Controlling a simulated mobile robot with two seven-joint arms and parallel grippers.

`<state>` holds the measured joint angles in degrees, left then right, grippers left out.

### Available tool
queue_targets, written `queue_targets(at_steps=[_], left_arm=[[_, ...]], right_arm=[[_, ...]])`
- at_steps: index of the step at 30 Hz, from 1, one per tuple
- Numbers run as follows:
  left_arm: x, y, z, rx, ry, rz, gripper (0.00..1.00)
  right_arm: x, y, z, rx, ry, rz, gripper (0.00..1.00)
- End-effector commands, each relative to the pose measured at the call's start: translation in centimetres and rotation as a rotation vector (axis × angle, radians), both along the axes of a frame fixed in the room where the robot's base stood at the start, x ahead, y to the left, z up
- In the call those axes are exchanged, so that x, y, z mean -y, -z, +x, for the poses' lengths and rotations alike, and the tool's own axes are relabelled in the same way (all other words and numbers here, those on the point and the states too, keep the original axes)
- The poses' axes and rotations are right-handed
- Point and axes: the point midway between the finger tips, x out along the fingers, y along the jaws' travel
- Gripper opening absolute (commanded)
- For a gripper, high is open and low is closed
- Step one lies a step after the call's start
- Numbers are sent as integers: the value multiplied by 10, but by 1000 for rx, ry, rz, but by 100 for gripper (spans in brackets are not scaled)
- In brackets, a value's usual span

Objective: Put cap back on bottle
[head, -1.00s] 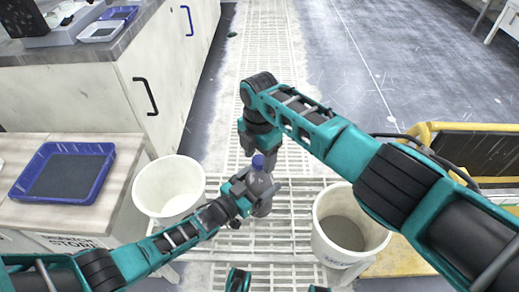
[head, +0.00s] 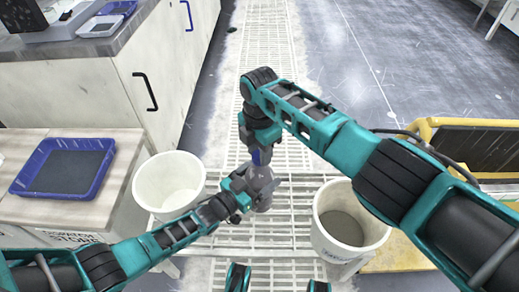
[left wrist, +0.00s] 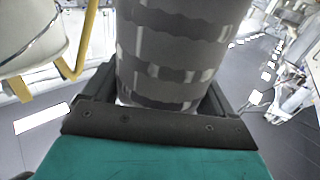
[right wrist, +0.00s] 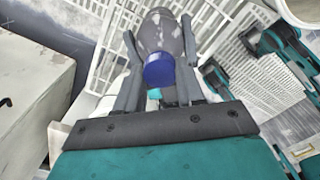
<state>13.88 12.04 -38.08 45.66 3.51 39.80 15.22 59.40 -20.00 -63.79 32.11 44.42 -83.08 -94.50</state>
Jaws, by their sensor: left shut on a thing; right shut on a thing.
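A grey bottle (head: 262,191) with a blue cap (head: 262,157) is upright at the middle of the head view. My left gripper (head: 252,190) is shut around the bottle's body; the grey, banded bottle (left wrist: 172,50) fills its jaws in the left wrist view. My right gripper (head: 260,146) points down from above and is shut on the cap. In the right wrist view, the cap (right wrist: 159,70) sits between the fingers, in line with the bottle (right wrist: 160,31) beyond it. The fingers hide the joint between cap and bottle, so I cannot tell whether it is tight.
A white bucket (head: 169,183) stands left of the bottle and another bucket (head: 345,225) stands to the right. A blue tray (head: 66,172) lies on the left counter. A yellow-framed platform (head: 440,135) is at the right. White grating runs under and behind the bottle.

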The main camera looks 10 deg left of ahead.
Motion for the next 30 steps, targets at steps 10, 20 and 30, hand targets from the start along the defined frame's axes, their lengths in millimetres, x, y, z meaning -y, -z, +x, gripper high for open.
queue_targets(at_steps=[10, 20, 30], left_arm=[[0, 0, 0, 0, 0, 0, 1], [0, 0, 0, 0, 0, 0, 1], [0, 0, 0, -1, -1, 1, 1]], right_arm=[[-1, 1, -1, -4, 644, 1, 1], [0, 1, -1, -3, 1053, 0, 1], [0, 1, 0, -2, 1069, 0, 40]])
